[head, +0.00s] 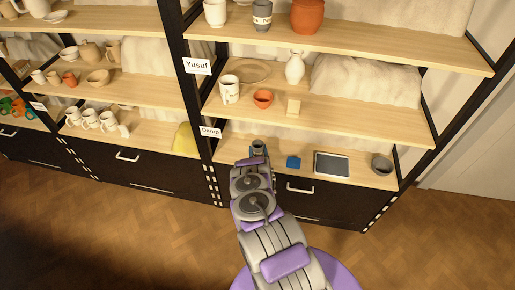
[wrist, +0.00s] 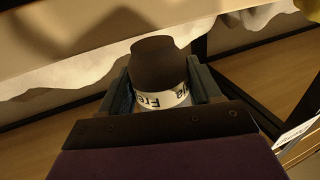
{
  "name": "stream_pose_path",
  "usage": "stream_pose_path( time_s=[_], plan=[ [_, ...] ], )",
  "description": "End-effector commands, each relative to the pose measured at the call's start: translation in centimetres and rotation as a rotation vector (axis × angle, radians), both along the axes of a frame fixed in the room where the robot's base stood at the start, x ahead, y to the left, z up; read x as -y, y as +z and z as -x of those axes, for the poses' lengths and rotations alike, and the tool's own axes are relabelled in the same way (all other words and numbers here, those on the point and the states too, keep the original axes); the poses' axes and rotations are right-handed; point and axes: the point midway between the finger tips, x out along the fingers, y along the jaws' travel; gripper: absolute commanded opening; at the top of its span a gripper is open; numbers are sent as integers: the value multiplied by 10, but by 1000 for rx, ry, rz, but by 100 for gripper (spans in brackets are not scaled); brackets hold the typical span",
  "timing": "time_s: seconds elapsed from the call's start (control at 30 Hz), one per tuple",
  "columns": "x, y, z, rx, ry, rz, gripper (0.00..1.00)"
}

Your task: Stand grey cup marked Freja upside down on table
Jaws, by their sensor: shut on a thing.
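The grey cup marked Freja (wrist: 155,62) is between the fingers of my gripper (wrist: 160,84) in the wrist view. It is dark grey with a white band on which "Fre" can be read. The fingers are shut on it, one on each side. Its mouth is hidden, so I cannot tell which way up it is. In the head view my gripper (head: 258,148) is at the front of the lowest shelf board, by the "Damp" label. No table is clearly in view.
The lowest board holds a blue block (head: 293,162), a dark tablet-like panel (head: 332,164) and a grey bowl (head: 382,165). Above are a white mug (head: 229,89), an orange bowl (head: 263,98) and another grey banded cup (head: 262,15). Wooden floor (head: 130,225) is clear in front.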

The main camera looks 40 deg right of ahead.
Motion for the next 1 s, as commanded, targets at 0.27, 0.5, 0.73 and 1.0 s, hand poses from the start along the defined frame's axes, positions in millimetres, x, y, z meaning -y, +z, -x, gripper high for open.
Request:
stream_pose_path(
  time_s=[0.27, 0.5, 0.73, 1.0],
  plan=[
    [-16, 2, 26, -1, 0, -1, 36],
    [-30, 1, 47, 0, 0, 0, 36],
    [-43, 1, 69, -2, 0, -1, 36],
    [-59, 0, 94, -2, -1, -1, 36]
  ],
)
